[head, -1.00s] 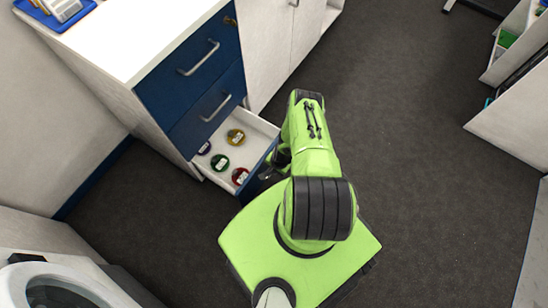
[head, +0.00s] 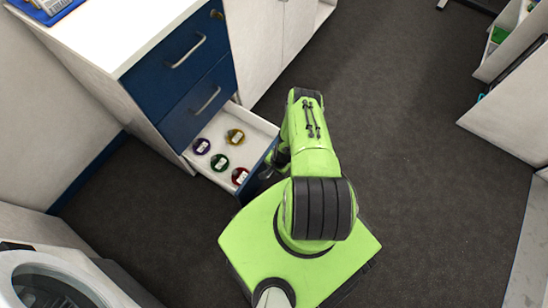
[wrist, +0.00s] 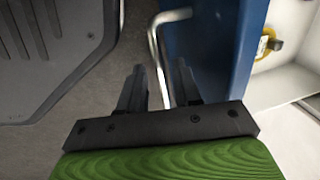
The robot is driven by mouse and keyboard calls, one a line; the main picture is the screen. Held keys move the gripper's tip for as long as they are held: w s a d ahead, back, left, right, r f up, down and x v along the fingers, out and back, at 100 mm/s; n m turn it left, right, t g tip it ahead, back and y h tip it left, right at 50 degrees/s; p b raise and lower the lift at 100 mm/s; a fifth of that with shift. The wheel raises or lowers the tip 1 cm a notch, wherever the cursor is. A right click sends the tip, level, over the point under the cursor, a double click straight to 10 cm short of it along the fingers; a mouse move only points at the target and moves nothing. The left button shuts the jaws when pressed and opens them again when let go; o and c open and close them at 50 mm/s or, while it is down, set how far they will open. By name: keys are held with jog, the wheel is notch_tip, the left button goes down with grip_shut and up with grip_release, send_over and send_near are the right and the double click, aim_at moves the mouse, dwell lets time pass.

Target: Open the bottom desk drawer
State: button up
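The blue desk (head: 98,32) stands at upper left in the head view. Its bottom drawer (head: 262,128) is pulled out, showing a white inside with several small round tins. In the wrist view the drawer's blue front (wrist: 215,45) is at right, with a bent metal handle (wrist: 156,45) on it. The lower contact is partly hidden.
Two upper drawers with handles (head: 187,52) are shut above the open one. White cabinets (head: 265,40) stand beyond the desk. A round-doored machine (head: 55,280) is at lower left, and a shelf unit (head: 515,110) at right. The dark floor (head: 410,120) is clear between them.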

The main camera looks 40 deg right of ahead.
jog(key=s+r+p, duration=0.1)
jog(key=r+p, duration=0.1)
jog(key=r, duration=0.3)
jog(key=s+r+p, duration=0.1)
jog(key=r+p, duration=0.1)
jog(key=r, duration=0.3)
jog(key=s+d+r+p, duration=0.1)
jog(key=r+p, duration=0.2)
jog(key=r, duration=0.2)
jog(key=shift+r, duration=0.25)
